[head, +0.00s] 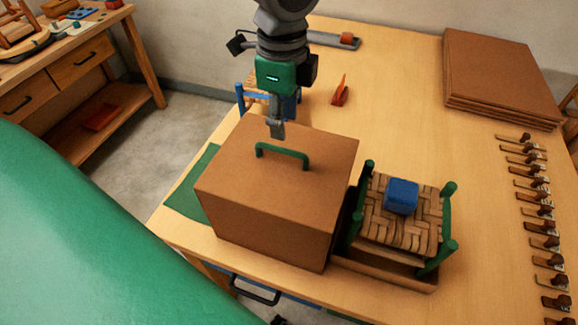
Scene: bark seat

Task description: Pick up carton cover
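The carton cover (265,207) is a brown box shape with a green handle (283,151) on its top. It stands at the near left of the wooden table, partly over a green mat (190,196). My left gripper (277,131) points down just above and behind the left part of the handle. A small gap seems to lie between the fingertips and the handle. The fingers look close together, seen edge-on, so their opening is unclear. What is under the cover is hidden. My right gripper is not in view.
A small woven stool with green posts (375,228) stands in a brown tray (387,271) right of the cover, a blue block (401,195) on its seat. Brown sheets (497,75) are stacked at the back right. Several clamps (540,211) line the right side. The table middle is clear.

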